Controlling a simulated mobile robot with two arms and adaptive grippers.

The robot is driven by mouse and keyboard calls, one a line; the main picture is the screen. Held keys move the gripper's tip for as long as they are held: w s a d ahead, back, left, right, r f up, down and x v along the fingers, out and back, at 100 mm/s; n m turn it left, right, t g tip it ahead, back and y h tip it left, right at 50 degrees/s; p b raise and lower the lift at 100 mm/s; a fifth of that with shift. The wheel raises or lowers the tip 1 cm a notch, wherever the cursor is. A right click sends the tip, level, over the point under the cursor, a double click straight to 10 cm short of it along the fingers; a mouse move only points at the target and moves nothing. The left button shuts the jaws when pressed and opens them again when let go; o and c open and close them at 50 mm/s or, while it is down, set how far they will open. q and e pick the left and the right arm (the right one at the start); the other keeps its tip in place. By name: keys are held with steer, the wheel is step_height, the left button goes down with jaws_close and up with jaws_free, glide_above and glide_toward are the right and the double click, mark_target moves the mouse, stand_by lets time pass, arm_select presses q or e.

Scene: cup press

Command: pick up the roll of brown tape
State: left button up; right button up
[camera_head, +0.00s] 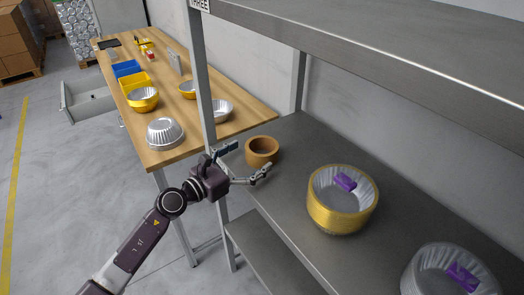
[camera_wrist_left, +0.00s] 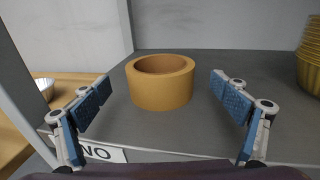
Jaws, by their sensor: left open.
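The roll of brown tape (camera_head: 262,151) lies flat on the grey metal shelf (camera_head: 285,200), near its left end, in the head view. In the left wrist view the tape roll (camera_wrist_left: 161,88) stands centred between the two blue-padded fingers, a little beyond their tips. My left gripper (camera_head: 246,160) is open and empty at the shelf's front edge, its fingers pointing toward the roll. It also shows in the left wrist view (camera_wrist_left: 160,85). I see no contact between fingers and roll. My right gripper is not in view.
A gold stack of cups (camera_head: 338,215) and a silver stack (camera_head: 420,280), each with a purple item inside, stand further right on the shelf. A grey post (camera_head: 203,80) rises left of the roll. An upper shelf (camera_head: 400,55) hangs above. A wooden table (camera_head: 180,150) stands behind left.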

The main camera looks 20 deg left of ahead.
mark_target(269, 143)
arm_select(q)
steer(key=x, duration=0.4)
steer(key=shift+w+p, duration=0.1)
steer(key=shift+p, duration=0.25)
steer(key=shift+w+d, duration=0.25)
steer(key=shift+w, duration=0.1)
steer(key=shift+s, duration=0.1)
steer(key=shift+c, duration=1.3)
steer(key=c, duration=1.1)
steer(key=shift+r, duration=0.15)
